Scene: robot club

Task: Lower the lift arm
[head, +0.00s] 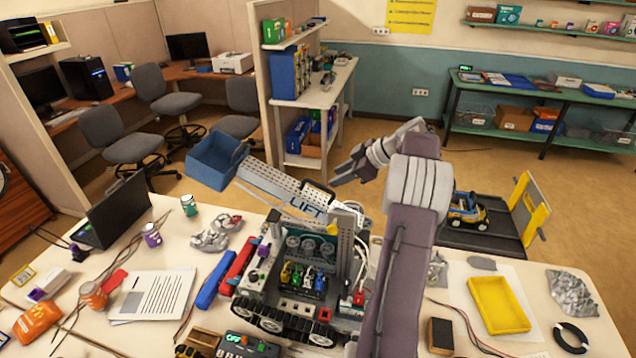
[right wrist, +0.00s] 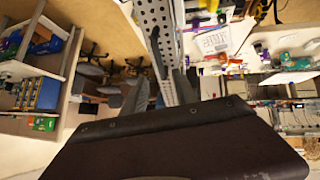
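The lift arm (head: 290,192), a grey perforated beam marked LIFT, is raised on the tracked robot (head: 290,318) on the table. It slopes up to the left and ends in a blue bucket (head: 212,165) above the table's far edge. My right gripper (head: 340,172) is beyond and above the beam, to the right of the bucket, and looks apart from it. In the right wrist view its fingers (right wrist: 160,92) are spread, with the perforated beam (right wrist: 155,25) showing behind the gap. I see nothing held. My left gripper is not in view.
The tracked robot carries several small coloured levers (head: 302,280). A control box (head: 245,346) reading OFF stands in front of it. A laptop (head: 115,215), papers (head: 155,295) and a yellow tray (head: 498,304) lie around. My right arm covers part of the table's right side.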

